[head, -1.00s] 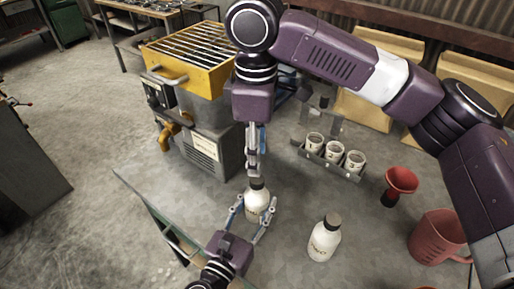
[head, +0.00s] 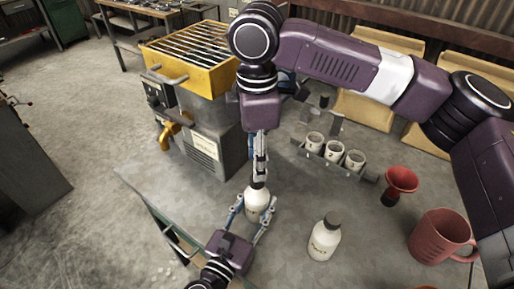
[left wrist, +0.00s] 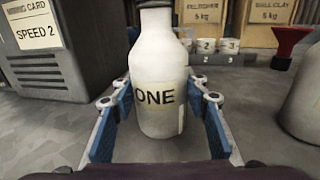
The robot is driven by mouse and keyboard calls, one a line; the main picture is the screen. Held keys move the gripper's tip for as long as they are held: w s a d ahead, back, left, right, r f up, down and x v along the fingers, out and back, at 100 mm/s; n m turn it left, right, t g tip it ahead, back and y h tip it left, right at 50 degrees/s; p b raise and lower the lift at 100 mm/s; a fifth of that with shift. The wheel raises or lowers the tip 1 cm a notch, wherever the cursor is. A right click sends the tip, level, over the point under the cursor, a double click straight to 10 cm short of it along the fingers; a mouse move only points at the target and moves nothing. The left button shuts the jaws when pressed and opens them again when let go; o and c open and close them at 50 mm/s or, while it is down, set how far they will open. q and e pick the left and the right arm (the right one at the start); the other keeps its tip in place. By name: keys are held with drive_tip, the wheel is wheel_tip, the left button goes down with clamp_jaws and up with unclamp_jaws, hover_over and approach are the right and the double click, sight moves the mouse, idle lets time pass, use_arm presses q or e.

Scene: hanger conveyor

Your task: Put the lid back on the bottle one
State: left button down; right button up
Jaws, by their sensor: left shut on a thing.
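Bottle one (head: 256,208) is a white bottle standing upright near the front edge of the table. My left gripper (head: 251,215) is shut around its body from the near side. The left wrist view shows the label ONE on the bottle (left wrist: 157,75) between the blue-padded fingers (left wrist: 160,125). A dark lid (head: 257,186) shows at the bottle's top; whether it is fully seated cannot be told. My right gripper (head: 259,172) points straight down just above the lid, its fingers seen nearly edge-on, so its opening is unclear.
A second white bottle with a dark lid (head: 325,237) stands to the right. A red funnel (head: 402,180), a red mug (head: 440,237) and a rack of small white cups (head: 334,152) stand further right. A grey machine with a yellow top (head: 200,60) stands at the left.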

drive_tip(key=shift+f, duration=2.5)
drive_tip(key=shift+c, duration=0.5)
clamp_jaws()
drive_tip(key=shift+o, duration=1.3)
unclamp_jaws()
drive_tip(key=shift+r, duration=0.15)
wheel_tip(320, 180, up, 12)
use_arm(q)
drive_tip(key=c, duration=1)
unclamp_jaws()
drive_tip(key=shift+c, duration=0.2)
